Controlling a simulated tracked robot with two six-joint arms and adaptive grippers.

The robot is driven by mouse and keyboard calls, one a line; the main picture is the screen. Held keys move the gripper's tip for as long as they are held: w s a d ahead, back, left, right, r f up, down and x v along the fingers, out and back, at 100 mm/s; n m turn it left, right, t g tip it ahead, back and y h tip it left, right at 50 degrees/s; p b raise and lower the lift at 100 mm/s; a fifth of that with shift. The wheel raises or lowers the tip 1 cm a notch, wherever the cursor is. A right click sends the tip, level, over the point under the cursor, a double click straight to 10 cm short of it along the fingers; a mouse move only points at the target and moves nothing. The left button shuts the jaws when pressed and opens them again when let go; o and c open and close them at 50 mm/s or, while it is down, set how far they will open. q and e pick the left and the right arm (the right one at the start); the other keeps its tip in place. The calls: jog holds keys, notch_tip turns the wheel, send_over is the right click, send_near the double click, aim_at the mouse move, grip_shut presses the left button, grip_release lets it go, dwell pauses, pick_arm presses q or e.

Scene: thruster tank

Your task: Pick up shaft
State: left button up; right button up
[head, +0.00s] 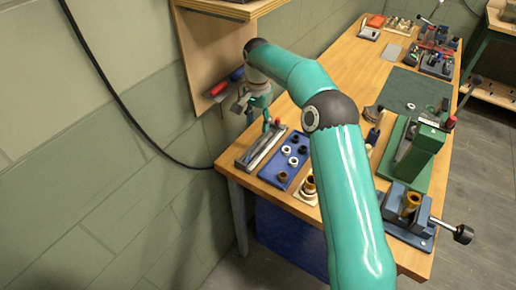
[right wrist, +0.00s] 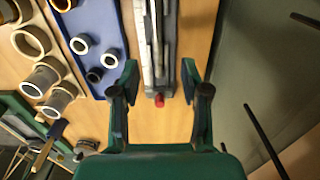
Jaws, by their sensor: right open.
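The shaft is a thin silver rod (right wrist: 157,35) lying lengthwise in a long grey holder (right wrist: 147,55) on the wooden bench. A small red piece (right wrist: 159,100) shows at the holder's near end. In the head view the grey holder (head: 247,163) sits at the bench's left end. My right gripper (right wrist: 160,82) is open and empty, with its fingers on either side of the holder's end in the right wrist view. In the head view the right gripper (head: 259,107) hangs over the holder's far end. My left gripper is not in view.
A blue plate (head: 281,176) with several rings and bushings lies right of the holder. A tray with brass parts (head: 310,186), a green press (head: 418,152) and a blue vise (head: 408,218) stand farther right. The wall and a wooden panel (head: 205,50) are close behind.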

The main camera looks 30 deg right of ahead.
aim_at(258, 146)
notch_tip(258, 146, down, 4)
jog(key=shift+r, duration=0.1)
jog(key=f, duration=0.1)
jog(key=f+p, duration=0.1)
jog(key=f, duration=0.1)
jog(key=f+p, duration=0.1)
jog(key=f, duration=0.1)
jog(key=shift+s+a, duration=0.2)
jog(key=shift+s, duration=0.15)
jog(key=shift+f, duration=0.3)
jog(key=shift+w, duration=0.1)
grip_shut()
